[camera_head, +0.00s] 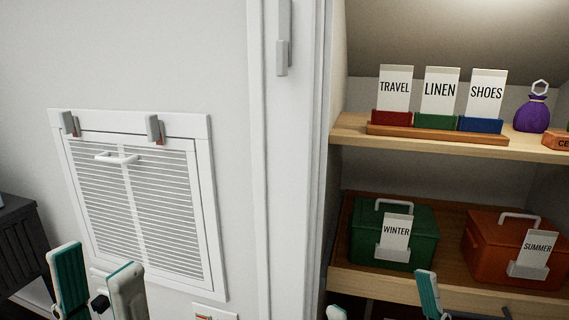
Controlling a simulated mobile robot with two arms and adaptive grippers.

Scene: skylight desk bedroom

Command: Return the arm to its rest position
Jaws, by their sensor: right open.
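My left gripper (96,262) is at the bottom left, in front of the white louvred panel. Its two teal and white fingers point up and stand apart, with nothing between them. My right gripper (381,294) is at the bottom edge, in front of the lower shelf. Its fingers are wide apart and empty, and only the tip of its left finger shows. The rest of both arms is out of view.
Right: the lower shelf (390,283) holds a green WINTER box (420,225) and an orange SUMMER box (490,260). The upper shelf (355,130) holds TRAVEL, LINEN and SHOES cards and a purple pouch (532,115). Left: a louvred panel (150,205) and dark furniture (20,245).

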